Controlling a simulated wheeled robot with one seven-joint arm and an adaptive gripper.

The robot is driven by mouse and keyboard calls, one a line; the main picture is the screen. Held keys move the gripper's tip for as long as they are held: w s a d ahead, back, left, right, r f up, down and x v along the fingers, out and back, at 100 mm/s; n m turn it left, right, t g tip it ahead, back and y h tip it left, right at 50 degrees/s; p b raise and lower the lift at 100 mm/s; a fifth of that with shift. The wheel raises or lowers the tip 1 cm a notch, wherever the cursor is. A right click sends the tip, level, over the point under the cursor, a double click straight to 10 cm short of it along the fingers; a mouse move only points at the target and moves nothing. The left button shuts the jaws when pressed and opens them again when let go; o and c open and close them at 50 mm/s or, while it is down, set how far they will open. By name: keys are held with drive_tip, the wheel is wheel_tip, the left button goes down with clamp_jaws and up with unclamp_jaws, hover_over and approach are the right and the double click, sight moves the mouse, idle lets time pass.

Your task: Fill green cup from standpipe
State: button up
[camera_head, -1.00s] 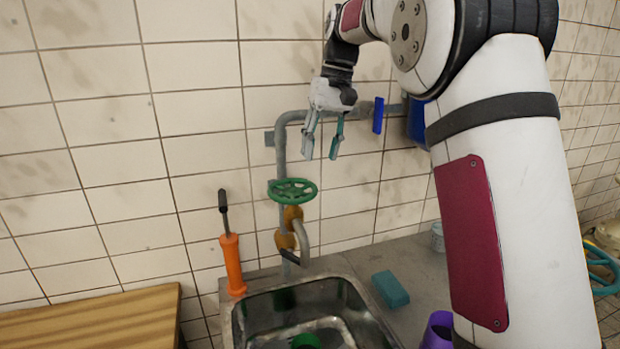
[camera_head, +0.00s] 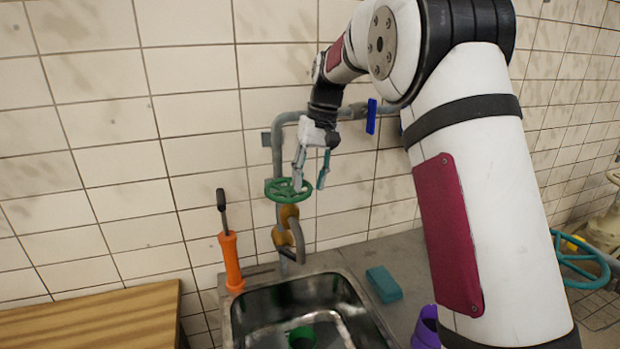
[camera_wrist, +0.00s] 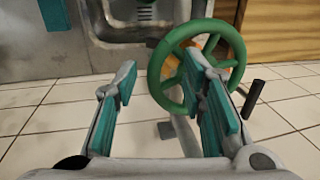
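The standpipe (camera_head: 278,160) is a grey pipe on the tiled wall with a green handwheel (camera_head: 287,190) and brass-coloured fittings. Its curved spout (camera_head: 298,240) hangs toward the sink. The green cup (camera_head: 303,338) sits in the sink below, partly cut off by the frame's bottom edge. My gripper (camera_head: 311,184) is open beside the handwheel, with one finger near or over its rim. In the wrist view my gripper (camera_wrist: 165,115) has its fingers apart, and the handwheel (camera_wrist: 157,75) shows around and behind one finger. I cannot tell whether they touch.
The metal sink (camera_head: 236,318) is set in a grey counter. A blue lever (camera_head: 371,117) is on the upper pipe.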

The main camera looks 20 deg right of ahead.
sight(302, 194)
clamp_jaws()
drive_tip(key=shift+s+f, duration=0.15)
drive_tip(key=shift+f, duration=0.05)
idle(0.4)
drive_tip(key=shift+s+m, duration=0.15)
drive_tip(key=shift+m, duration=0.15)
drive_tip(key=s+m, duration=0.1)
drive_tip(key=m, duration=0.1)
drive_tip(key=a+m+p, duration=0.1)
drive_tip(key=shift+s+m+t, duration=0.35)
drive_tip(key=shift+m+t, duration=0.05)
drive_tip(key=shift+s+a+m+t+h+p, duration=0.1)
drive_tip(key=shift+s+a+m+p, duration=0.15)
drive_tip(key=shift+m, duration=0.55)
drive_tip(key=shift+s+a+m+t+h+p, duration=0.1)
drive_tip(key=shift+s+a+m+p, duration=0.15)
drive_tip(key=shift+m, duration=0.55)
drive_tip(key=shift+s+a+m+t+h+p, duration=0.15)
drive_tip(key=shift+a+m+p, duration=0.15)
drive_tip(key=shift+m, duration=0.5)
drive_tip(key=shift+o, duration=1.3)
unclamp_jaws()
drive_tip(key=shift+w, duration=0.1)
